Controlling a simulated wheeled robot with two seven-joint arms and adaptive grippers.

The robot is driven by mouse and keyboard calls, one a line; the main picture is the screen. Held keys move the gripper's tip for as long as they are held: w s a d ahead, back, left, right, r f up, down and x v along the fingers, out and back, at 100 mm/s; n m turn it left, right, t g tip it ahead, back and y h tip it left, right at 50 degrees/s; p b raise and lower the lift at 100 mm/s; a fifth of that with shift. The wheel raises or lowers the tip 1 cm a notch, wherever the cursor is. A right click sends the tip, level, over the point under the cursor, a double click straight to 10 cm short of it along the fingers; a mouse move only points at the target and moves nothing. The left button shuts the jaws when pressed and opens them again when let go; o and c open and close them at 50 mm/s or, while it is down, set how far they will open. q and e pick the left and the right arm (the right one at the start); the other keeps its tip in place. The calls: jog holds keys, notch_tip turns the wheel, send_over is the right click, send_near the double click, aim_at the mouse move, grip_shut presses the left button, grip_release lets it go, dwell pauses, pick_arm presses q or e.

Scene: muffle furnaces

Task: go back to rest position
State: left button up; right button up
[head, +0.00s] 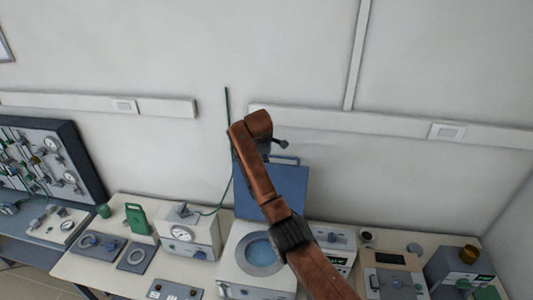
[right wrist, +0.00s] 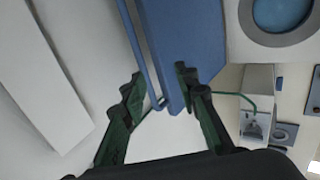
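My right arm comes up from the bottom right in the head view and bends in front of the open blue lid (head: 288,190). Its gripper is mostly hidden behind the arm there. In the right wrist view my right gripper (right wrist: 158,88) is open, its two green and black fingers apart. The blue lid (right wrist: 190,45) and its bar handle (right wrist: 146,55) show between and beyond the fingers; I cannot tell whether they touch. The lid stands raised behind a white device with a round blue basin (head: 262,252). My left gripper is not in view.
A white gauge box (head: 190,236) stands left of the basin device. A dark gauge panel (head: 45,160) is at far left. The wall above is mostly bare.

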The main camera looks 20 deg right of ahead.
jog(key=shift+s+a+r, duration=0.15)
jog(key=shift+s+r, duration=0.15)
jog(key=shift+r, duration=0.25)
jog(key=shift+f, duration=0.1)
